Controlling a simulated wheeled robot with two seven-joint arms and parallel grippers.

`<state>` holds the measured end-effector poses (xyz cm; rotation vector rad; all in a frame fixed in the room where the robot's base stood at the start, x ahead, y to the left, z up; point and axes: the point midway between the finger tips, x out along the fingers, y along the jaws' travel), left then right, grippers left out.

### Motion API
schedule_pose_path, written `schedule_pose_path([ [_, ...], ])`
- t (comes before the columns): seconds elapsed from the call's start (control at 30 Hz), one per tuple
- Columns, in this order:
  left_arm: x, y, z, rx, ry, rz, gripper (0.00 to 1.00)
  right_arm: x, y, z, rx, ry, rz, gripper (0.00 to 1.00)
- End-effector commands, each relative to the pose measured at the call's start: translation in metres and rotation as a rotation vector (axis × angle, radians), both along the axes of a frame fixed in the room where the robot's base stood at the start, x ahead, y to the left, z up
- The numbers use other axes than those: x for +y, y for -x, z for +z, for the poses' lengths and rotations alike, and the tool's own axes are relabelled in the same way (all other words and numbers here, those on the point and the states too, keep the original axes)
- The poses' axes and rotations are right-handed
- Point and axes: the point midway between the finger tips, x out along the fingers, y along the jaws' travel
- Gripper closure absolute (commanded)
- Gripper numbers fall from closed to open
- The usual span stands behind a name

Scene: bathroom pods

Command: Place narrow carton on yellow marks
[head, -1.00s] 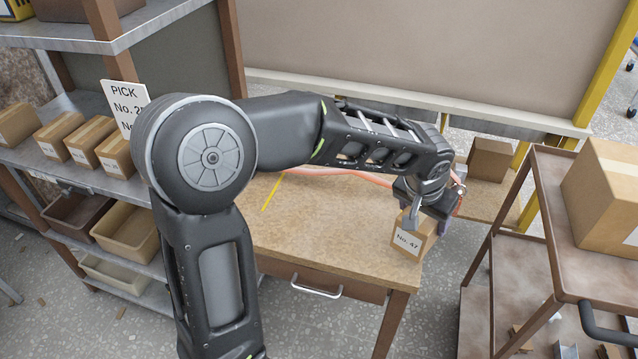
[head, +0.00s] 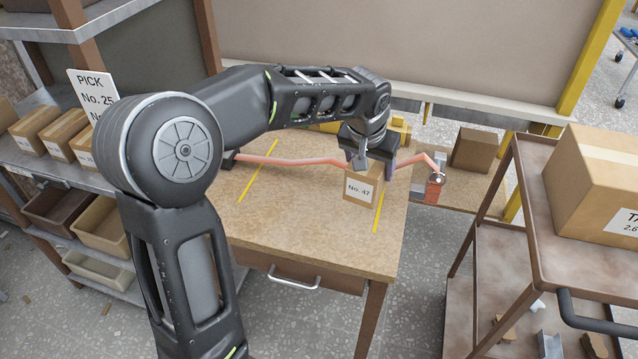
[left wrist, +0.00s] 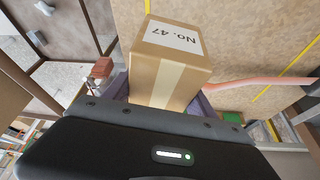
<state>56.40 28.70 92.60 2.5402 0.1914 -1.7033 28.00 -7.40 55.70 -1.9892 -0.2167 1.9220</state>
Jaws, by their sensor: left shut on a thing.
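A narrow cardboard carton (head: 361,190) labelled "No. 47" is held in my left gripper (head: 368,158) near the right end of the wooden workbench. In the left wrist view the carton (left wrist: 168,68) sits between the jaws, label up in the picture. I cannot tell whether its base touches the bench. One yellow mark (head: 258,171) runs across the bench left of the carton. Another yellow mark (head: 379,209) shows close to the carton's right side, partly hidden by it. My right gripper is not in view.
A red-orange hose (head: 290,160) crosses the bench behind the carton. A brown trolley (head: 535,205) with a large box (head: 600,180) stands at the right. Shelves with several cartons and bins (head: 60,200) stand at the left. The bench front (head: 300,225) is clear.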

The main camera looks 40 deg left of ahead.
Motion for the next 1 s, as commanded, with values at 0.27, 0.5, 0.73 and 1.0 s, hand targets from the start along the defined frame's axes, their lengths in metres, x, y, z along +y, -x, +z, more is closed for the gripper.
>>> schedule_pose_path([
  [0.27, 0.119, -0.011, 0.029, -0.006, 0.004, 0.164, 0.99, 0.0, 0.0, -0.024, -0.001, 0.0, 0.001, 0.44],
  [0.5, 0.143, -0.008, 0.04, -0.007, 0.005, 0.19, 0.99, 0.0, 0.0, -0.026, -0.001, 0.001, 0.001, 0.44],
  [0.73, 0.142, -0.008, 0.039, -0.006, 0.005, 0.189, 0.99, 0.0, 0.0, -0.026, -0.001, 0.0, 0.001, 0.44],
  [1.0, 0.142, -0.007, 0.001, -0.001, 0.004, 0.19, 0.99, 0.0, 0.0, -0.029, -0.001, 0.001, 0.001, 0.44],
])
